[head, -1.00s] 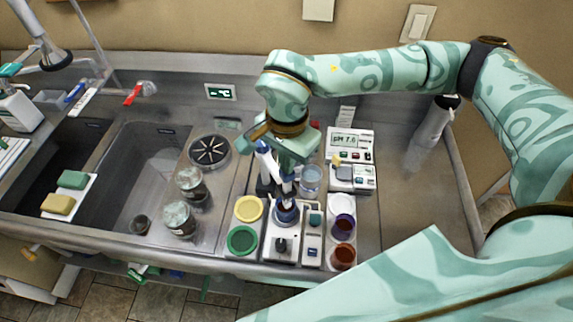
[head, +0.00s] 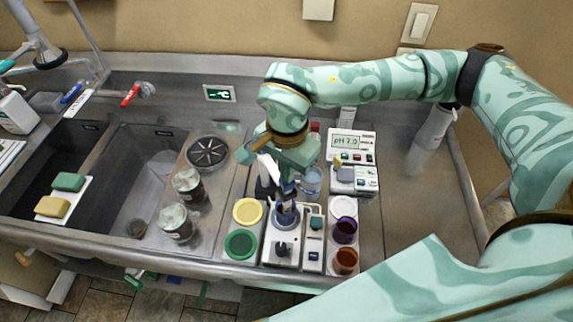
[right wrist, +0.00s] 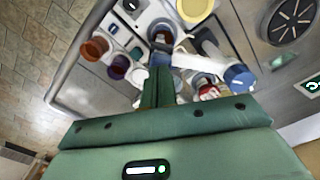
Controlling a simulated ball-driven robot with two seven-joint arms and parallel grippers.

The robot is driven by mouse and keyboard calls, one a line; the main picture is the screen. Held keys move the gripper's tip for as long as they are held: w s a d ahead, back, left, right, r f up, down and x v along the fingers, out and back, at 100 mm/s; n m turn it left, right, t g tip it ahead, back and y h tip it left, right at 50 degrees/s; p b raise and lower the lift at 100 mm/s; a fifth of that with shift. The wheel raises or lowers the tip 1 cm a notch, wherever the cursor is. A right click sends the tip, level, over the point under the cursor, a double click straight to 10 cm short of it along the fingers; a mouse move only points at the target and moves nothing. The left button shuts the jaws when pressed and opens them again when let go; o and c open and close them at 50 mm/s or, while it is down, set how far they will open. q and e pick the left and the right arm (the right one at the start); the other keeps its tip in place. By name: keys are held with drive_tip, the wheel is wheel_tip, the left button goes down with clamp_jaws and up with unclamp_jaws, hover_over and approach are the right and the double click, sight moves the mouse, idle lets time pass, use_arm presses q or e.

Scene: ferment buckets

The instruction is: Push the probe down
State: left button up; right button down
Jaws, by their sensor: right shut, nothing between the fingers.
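A white-and-blue probe assembly (head: 266,163) stands beside and partly under my right gripper in the head view. In the right wrist view its white body and blue cap (right wrist: 238,76) show right of my fingers. A small blue-rimmed vessel (head: 285,215) sits on the white stirrer unit (head: 283,248), below the gripper. My right gripper (head: 284,186) is shut and empty, pointing down over the vessel. In the right wrist view its green fingers (right wrist: 158,82) hide part of the probe, so contact and the probe's tip cannot be told. The meter (head: 347,142) reads pH 7.0. My left gripper is not in view.
Yellow (head: 247,211) and green (head: 240,244) lids lie left of the stirrer. White, purple (head: 345,230) and red-brown (head: 345,261) cups stand to its right. A clear jar (head: 311,181) stands close behind. Two dark jars stand farther left, beside the sinks. The right counter is mostly clear.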

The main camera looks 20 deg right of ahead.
drive_tip(key=shift+f, duration=0.35)
drive_tip(key=shift+r, duration=0.15)
drive_tip(key=shift+r+p, duration=1.6)
drive_tip(key=shift+r, duration=0.8)
